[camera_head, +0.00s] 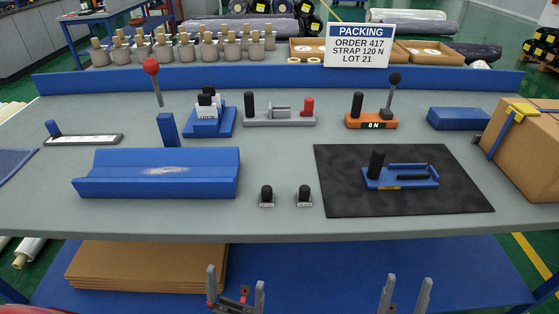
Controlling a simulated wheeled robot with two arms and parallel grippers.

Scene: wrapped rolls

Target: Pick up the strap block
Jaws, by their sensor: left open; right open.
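No label marks the strap block, so I cannot tell for certain which item it is. A blue tool (400,180) with a black upright knob and a black bar lies on the black mat (340,195) at the right. A plain blue block (458,118) lies at the back right beside the carton. A long blue cradle (155,173) with a shallow trough is at the left. My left gripper (236,282) and my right gripper (407,282) are both open and empty, at the bottom of the view in front of the table's near edge, apart from all these items.
An orange device (371,120) reading 0 N, a grey fixture (279,115) and a blue stamp holder (208,120) stand along the back. Two small black-knobbed pieces (266,197) (304,197) sit near the front. A cardboard carton (525,150) fills the right edge.

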